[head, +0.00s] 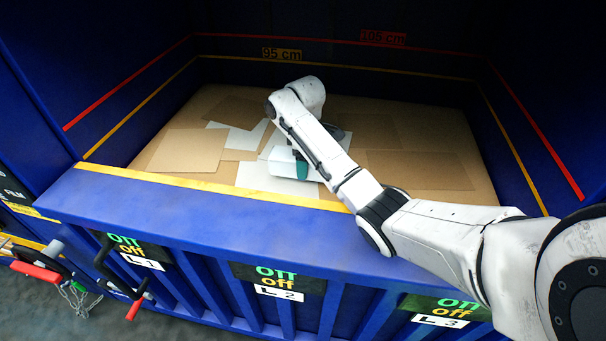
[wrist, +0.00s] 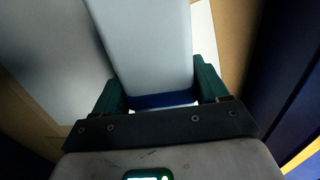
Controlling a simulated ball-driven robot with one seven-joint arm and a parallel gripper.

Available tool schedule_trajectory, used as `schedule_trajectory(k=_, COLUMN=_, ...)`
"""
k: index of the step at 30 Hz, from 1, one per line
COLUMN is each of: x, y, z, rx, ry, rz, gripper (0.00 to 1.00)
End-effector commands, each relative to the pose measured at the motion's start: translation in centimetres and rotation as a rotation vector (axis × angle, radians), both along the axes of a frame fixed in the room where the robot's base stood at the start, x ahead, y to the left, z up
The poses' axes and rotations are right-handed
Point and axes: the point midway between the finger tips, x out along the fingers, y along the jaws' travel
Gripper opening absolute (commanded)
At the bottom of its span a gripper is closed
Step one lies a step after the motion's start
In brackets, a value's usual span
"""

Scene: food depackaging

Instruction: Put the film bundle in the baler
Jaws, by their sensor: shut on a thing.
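The baler (head: 200,196) is a large blue open chamber with a yellow strip along its front edge, filling the head view. My arm reaches over that edge, and my gripper (wrist: 160,88) is inside the chamber, above the cardboard. In the wrist view its two green fingers are shut on the film bundle (wrist: 140,45), a pale, smooth block with a dark blue band near the fingers. In the head view a pale part of the bundle (head: 283,161) shows beside a green finger, low over the sheets. My arm hides the rest. I cannot tell whether the bundle touches the sheets.
Flat brown cardboard (head: 185,150) and white sheets (head: 258,180) cover the chamber floor. Yellow and red level lines run around the walls, marked 95 cm (head: 281,54) and 105 cm (head: 383,38). Red-handled latches (head: 38,272) stick out at the lower left. The chamber's right side is clear.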

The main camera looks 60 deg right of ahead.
Motion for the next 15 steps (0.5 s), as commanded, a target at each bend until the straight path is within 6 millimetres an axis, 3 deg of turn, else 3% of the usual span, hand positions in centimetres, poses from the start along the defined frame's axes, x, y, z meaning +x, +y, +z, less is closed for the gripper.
schedule_trajectory(k=15, x=0.7, y=-0.2, z=-3.9, rx=-0.002, ry=-0.001, rz=0.001, gripper=0.4)
